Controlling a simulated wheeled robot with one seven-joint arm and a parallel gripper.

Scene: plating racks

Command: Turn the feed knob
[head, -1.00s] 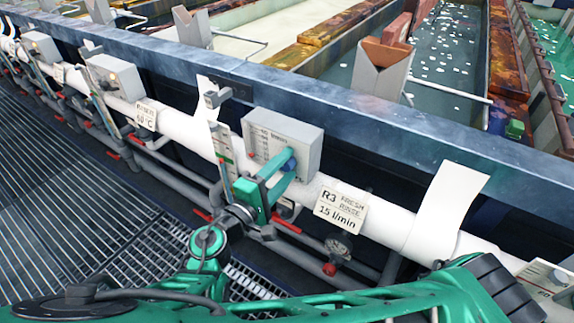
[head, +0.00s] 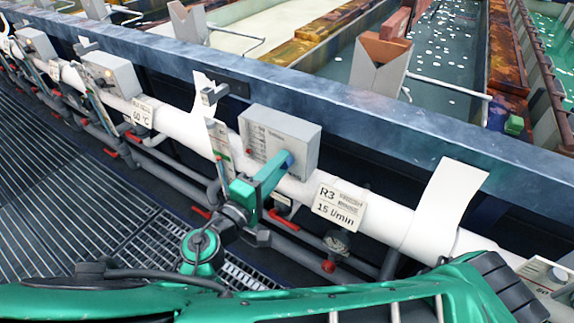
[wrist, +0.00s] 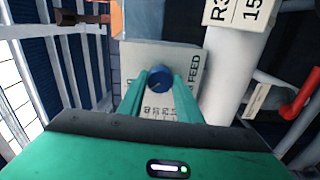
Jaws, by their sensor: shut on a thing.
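The feed knob is a round blue knob (wrist: 159,77) on the face of a light grey control box (head: 303,150). In the wrist view, the word FEED and scale markings show on the box face. My green gripper (head: 284,165) reaches the knob from the front. In the wrist view its two fingers (wrist: 159,86) lie on either side of the knob and are shut on it. In the head view the fingers hide most of the knob.
A white pipe (head: 390,220) runs below the tank edge, with an R3 15 l/min label (head: 340,204) right of the box. A clear gauge strip (head: 219,150) stands just left of the box. Pipes with red handles (head: 329,266) lie below. Floor grating (head: 60,200) is at left.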

